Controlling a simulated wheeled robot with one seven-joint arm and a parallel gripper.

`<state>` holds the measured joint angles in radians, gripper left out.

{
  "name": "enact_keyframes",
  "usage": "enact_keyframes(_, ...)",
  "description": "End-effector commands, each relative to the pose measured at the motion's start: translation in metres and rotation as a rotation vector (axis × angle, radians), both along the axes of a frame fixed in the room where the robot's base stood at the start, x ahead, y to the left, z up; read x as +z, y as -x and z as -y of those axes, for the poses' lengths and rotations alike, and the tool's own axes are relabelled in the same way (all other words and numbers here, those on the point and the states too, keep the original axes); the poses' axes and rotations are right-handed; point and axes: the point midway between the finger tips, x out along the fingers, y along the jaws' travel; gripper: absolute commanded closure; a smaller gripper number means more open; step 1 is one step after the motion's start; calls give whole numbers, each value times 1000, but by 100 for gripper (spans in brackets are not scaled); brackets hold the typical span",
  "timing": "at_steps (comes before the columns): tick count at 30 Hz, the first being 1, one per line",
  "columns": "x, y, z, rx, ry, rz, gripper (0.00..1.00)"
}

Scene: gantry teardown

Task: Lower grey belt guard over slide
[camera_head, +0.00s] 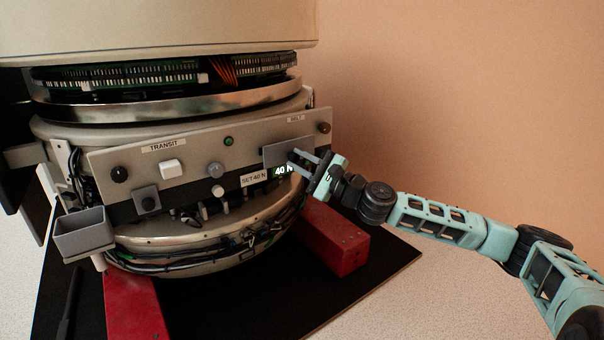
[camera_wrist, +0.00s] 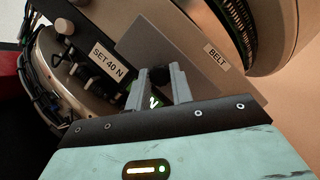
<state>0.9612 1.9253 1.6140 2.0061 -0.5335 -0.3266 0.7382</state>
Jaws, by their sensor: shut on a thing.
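The grey belt guard (camera_head: 279,151) is a flat plate at the right end of the machine's front panel, below a small label. It also shows in the wrist view (camera_wrist: 196,44) as a broad grey plate beside the BELT label (camera_wrist: 216,57). My gripper (camera_head: 298,160) reaches in from the right and is shut on the guard's dark knob (camera_wrist: 158,73). The two fingers (camera_wrist: 158,88) stand on either side of the knob. The guard covers the panel behind it. I cannot make out the slide.
The front panel (camera_head: 190,143) carries a TRANSIT label, knobs and a white switch (camera_head: 172,169). A SET 40 N label (camera_head: 254,180) sits beside a lit readout (camera_head: 283,170). A grey bin (camera_head: 84,234) is at the left. Red blocks (camera_head: 336,248) stand below. Open space lies right.

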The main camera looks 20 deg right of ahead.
Motion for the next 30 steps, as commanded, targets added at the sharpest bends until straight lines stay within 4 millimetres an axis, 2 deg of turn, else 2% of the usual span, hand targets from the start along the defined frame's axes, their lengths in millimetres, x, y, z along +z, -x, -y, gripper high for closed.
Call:
enact_keyframes(4,1,-1,1,-4,0,-3,100)
enact_keyframes(5,1,-1,1,-4,0,-3,72)
enact_keyframes(6,1,-1,1,-2,1,-3,61)
enact_keyframes(7,1,-1,1,-2,1,-3,56)
enact_keyframes(19,-2,5,6,-2,0,-4,56)
enact_keyframes(23,-8,21,19,-2,-1,-5,56)
enact_keyframes(30,-23,63,53,-4,-1,-4,56)
